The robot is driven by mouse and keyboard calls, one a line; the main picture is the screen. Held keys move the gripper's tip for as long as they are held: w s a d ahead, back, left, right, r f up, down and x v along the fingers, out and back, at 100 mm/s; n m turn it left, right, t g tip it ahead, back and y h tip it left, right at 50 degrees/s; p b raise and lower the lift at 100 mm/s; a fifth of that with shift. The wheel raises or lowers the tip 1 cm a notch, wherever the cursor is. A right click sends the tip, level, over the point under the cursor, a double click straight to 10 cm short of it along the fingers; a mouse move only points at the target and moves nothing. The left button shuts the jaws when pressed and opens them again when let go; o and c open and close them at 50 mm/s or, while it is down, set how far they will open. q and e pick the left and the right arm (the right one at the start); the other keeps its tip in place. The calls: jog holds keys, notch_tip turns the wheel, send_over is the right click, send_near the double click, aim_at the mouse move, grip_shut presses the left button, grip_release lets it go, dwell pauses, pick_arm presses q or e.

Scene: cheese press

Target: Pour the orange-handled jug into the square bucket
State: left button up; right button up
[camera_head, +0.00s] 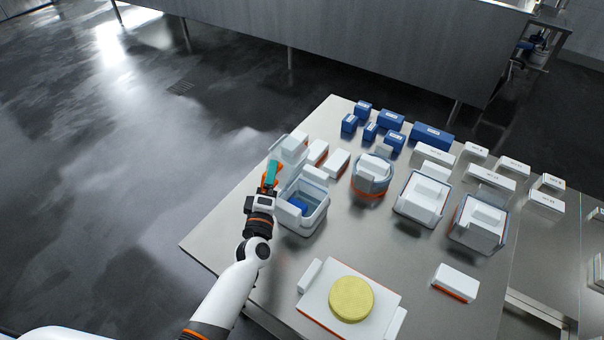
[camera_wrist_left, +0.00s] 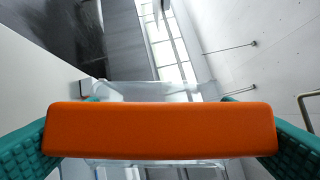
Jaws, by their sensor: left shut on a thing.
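My left gripper (camera_head: 271,174) has teal fingers. In the left wrist view its fingers (camera_wrist_left: 160,130) are shut on the orange handle (camera_wrist_left: 162,131), which spans the gap between them. A clear-walled jug (camera_wrist_left: 150,90) shows beyond the handle. In the head view the jug appears as a clear container (camera_head: 283,147) just past the fingertips, partly hidden; its tilt and contents cannot be told. A clear square bucket (camera_head: 318,219) stands on the table right beside the gripper, to its right, with something blue inside. My right gripper is not in view.
The steel table (camera_head: 225,222) holds several clear vessels with white blocks to the right, including a round one (camera_head: 370,185). Blue boxes (camera_head: 432,133) stand at the back. A yellow cheese (camera_head: 351,298) sits on a white board in front. The table's left edge is near my left arm.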

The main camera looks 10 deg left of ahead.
pick_arm(q)
jog(key=shift+s+d+r+n+g+p, duration=0.15)
jog(key=shift+d+r+n+g+p, duration=0.1)
jog(key=shift+r+n+p, duration=0.25)
jog(key=shift+s+d+r+n+g+p, duration=0.1)
jog(key=shift+d+r+n+g+p, duration=0.2)
jog(key=shift+n+p, duration=0.4)
jog(key=shift+f, duration=0.35)
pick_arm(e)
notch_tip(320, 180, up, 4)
pick_arm(q)
jog(key=shift+r+p, duration=1.45)
jog(key=shift+r, duration=0.1)
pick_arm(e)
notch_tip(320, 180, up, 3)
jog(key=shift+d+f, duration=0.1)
pick_arm(q)
jog(key=shift+f, duration=0.1)
